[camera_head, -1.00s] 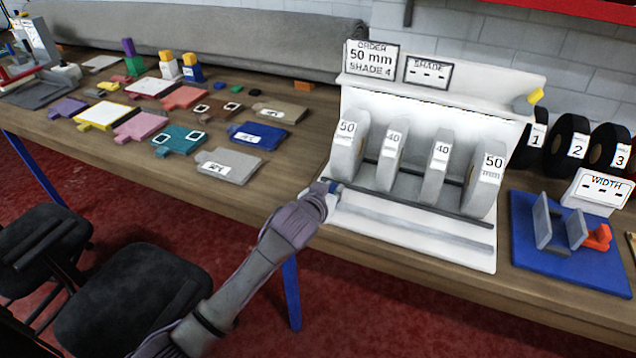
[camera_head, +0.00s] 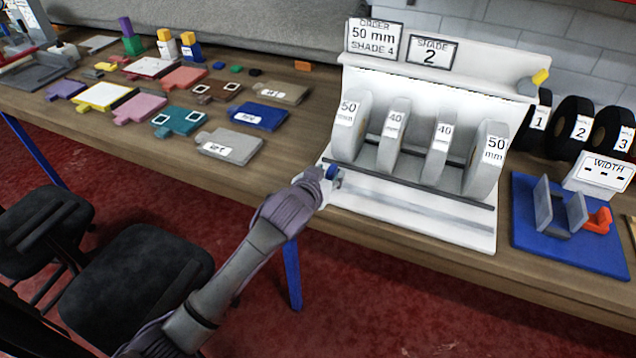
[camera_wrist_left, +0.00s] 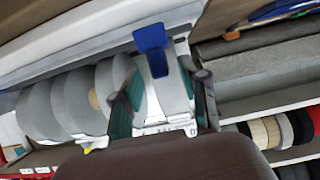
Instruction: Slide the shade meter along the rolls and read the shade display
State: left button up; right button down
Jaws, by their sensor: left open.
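The shade display (camera_head: 431,52) on top of the white roll stand (camera_head: 440,83) reads 2. Rolls labelled 50 mm (camera_head: 348,125), 40 (camera_head: 394,135), 40 (camera_head: 439,150) and 50 mm (camera_head: 488,160) stand upright in the stand. A small piece with a blue top, which looks like the shade meter (camera_head: 332,172), is at the left end of the stand's front. My left gripper (camera_head: 328,184) is right at it and partly covers it. In the left wrist view the blue upright part (camera_wrist_left: 152,45) shows between the open fingers (camera_wrist_left: 160,103). Whether they touch it is unclear. My right gripper is out of view.
An order sign (camera_head: 374,38) reads 50 mm, shade 4. Black rolls numbered 1 to 3 (camera_head: 572,128) and a blue width gauge base (camera_head: 570,250) stand at the right. Coloured sample tags (camera_head: 228,146) lie on the table at the left. The stand's front ledge is clear.

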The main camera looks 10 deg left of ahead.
pick_arm(q)
jog(key=v, duration=0.9)
jog(key=shift+f, duration=0.1)
jog(key=s+a+f+g+y, duration=0.1)
jog(key=s+a+f+g, duration=0.15)
jog(key=f, duration=0.95)
jog(key=s+a+f+g+y, duration=0.1)
jog(key=s+a+f, duration=0.2)
jog(key=f, duration=0.8)
jog(key=s+a+f+g, duration=0.2)
jog(key=s+a+f, duration=0.1)
jog(key=f, duration=0.9)
jog(key=s+a+f+g+y, duration=0.1)
jog(key=s+a+f+g, duration=0.1)
jog(key=s+f, duration=0.7)
jog(key=s+a+f+g, duration=0.2)
jog(key=s+a+f, duration=0.1)
jog(key=s+f, duration=0.55)
jog(key=s+a+f+g, duration=0.1)
jog(key=s+f, duration=0.1)
jog(key=s, duration=0.8)
jog(key=s+a+f+g, duration=0.1)
jog(key=s+f, duration=0.1)
jog(key=s, duration=0.9)
jog(key=shift+s+f+n+y, duration=0.3)
jog(key=shift+s+f+n, duration=0.05)
jog(key=shift+f+n, duration=0.05)
jog(key=shift+w+a, duration=0.1)
jog(key=shift+a, duration=0.05)
